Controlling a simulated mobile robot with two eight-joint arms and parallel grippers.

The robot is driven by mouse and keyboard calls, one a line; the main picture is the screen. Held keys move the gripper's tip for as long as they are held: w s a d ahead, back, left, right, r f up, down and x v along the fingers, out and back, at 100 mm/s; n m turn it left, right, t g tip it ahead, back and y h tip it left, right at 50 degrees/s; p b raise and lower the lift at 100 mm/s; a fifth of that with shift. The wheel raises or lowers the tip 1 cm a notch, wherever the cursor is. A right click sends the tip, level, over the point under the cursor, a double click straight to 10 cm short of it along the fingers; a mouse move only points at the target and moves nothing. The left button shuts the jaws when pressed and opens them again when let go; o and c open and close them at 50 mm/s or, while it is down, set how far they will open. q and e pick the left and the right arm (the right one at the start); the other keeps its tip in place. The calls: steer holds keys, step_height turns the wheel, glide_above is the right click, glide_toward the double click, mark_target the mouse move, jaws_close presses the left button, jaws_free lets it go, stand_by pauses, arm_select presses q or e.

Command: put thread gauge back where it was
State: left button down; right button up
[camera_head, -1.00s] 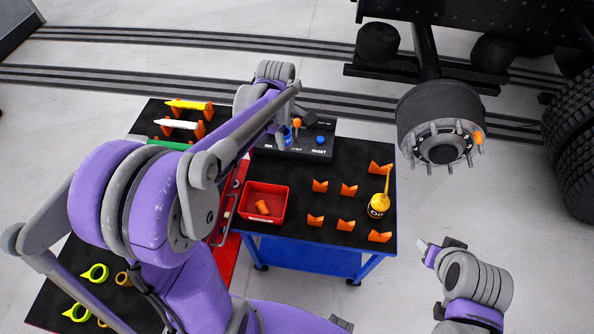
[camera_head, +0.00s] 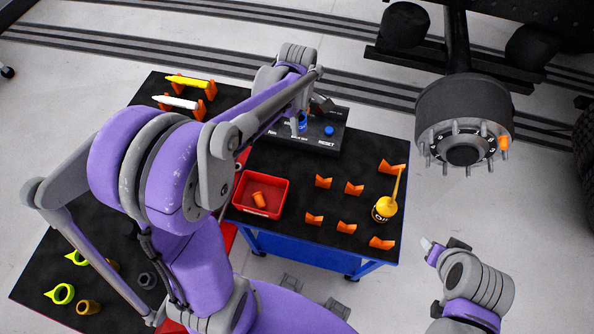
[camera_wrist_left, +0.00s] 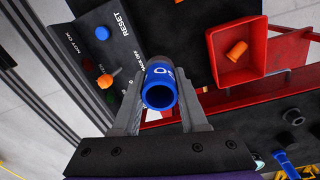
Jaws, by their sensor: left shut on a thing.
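The thread gauge, a blue hollow cylinder (camera_wrist_left: 160,88), is between the fingers of my left gripper (camera_wrist_left: 160,100) in the left wrist view, its open end facing the camera. In the head view a small blue part of it (camera_head: 302,122) shows under my left gripper (camera_head: 300,110), at the grey control panel (camera_head: 322,138). The gripper is shut on it. I cannot tell whether the gauge touches the panel. My right gripper (camera_head: 442,249) is at the lower right, apart from the table; its finger gap is unclear.
The black-topped table (camera_head: 290,160) holds a red bin (camera_head: 262,213) with an orange piece, several orange holders (camera_head: 347,227) and a yellow oil can (camera_head: 384,211). A red-edged table to the left carries coloured markers (camera_head: 188,83) and rings. A wheel hub (camera_head: 464,115) stands at right.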

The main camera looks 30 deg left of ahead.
arm_select(q)
steer(key=b, duration=0.6)
glide_above(295, 169)
step_height(295, 169, down, 10)
steer(key=shift+g, duration=0.3)
step_height(295, 169, down, 10)
steer(key=shift+r, duration=0.25)
arm_select(e)
step_height(295, 169, down, 10)
steer(key=s, duration=0.2)
steer(key=shift+s+r+g, duration=0.2)
steer(key=shift+g, duration=0.2)
arm_select(q)
steer(key=shift+f+b, duration=0.1)
steer(key=shift+b, duration=0.25)
arm_select(e)
steer(key=shift+f, duration=0.1)
arm_select(q)
steer(key=shift+c, duration=2.2)
jaws_free()
